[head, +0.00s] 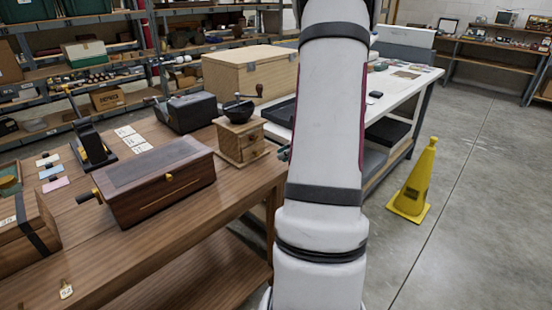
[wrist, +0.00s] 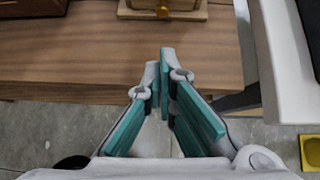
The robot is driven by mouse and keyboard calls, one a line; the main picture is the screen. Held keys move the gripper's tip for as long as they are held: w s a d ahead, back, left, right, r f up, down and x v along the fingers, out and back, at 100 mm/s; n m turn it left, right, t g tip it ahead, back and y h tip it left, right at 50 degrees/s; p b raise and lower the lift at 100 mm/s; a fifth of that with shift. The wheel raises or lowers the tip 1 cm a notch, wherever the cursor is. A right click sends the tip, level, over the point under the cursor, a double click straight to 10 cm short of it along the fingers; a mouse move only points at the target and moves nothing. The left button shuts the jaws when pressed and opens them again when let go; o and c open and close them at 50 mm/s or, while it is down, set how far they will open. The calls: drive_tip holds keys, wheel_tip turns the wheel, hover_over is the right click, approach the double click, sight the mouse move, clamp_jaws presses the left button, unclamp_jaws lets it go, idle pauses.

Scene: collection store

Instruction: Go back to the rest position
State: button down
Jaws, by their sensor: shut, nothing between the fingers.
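My gripper (wrist: 160,75) shows in the wrist view with its teal finger pads close together and nothing between them. It is near the front edge of the wooden table (wrist: 70,55), with grey floor showing behind the fingers. In the head view my white arm stands upright across the middle and hides most of the gripper; only a small teal bit shows at the arm's left side. A wooden coffee grinder (head: 240,138) stands on the table's right end, and its base (wrist: 165,12) shows at the top of the wrist view, apart from the fingers.
A dark wooden box (head: 155,185) with a crank lies on the table (head: 130,258). A white bench (head: 410,82) stands behind my arm to the right. A yellow cone (head: 415,182) stands on the floor, which is open at the right. Loaded shelves line the back.

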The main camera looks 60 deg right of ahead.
drive_tip(key=v, duration=0.3)
drive_tip(key=shift+s+r, duration=0.2)
drive_tip(key=shift+s, duration=0.15)
drive_tip(key=shift+a, duration=0.1)
drive_tip(key=w+a+r+n+y+p, duration=0.1)
drive_tip(key=w+a+r+n+y, duration=0.1)
drive_tip(key=w+a+r+n, duration=0.45)
drive_tip(key=w+a+r+n+y+p, duration=0.1)
drive_tip(key=a+r+n+y, duration=0.15)
drive_tip(key=a, duration=0.75)
drive_tip(key=s+a+r+n+g+p, duration=0.1)
drive_tip(key=a+r+n+g, duration=0.3)
drive_tip(key=a+n, duration=0.85)
drive_tip(key=s+a+r+n+h+p, duration=0.1)
drive_tip(key=s+a+r+n, duration=0.2)
drive_tip(key=s+a+n, duration=0.5)
drive_tip(key=s+a+r+n+g+h+p, duration=0.1)
drive_tip(key=s+a+r+n, duration=0.2)
drive_tip(key=s+a+n, duration=0.5)
drive_tip(key=shift+s+a+r+n+h+p, duration=0.2)
drive_tip(key=shift+s+r+n+h+p, duration=0.05)
drive_tip(key=shift+s+n+h+p, duration=0.15)
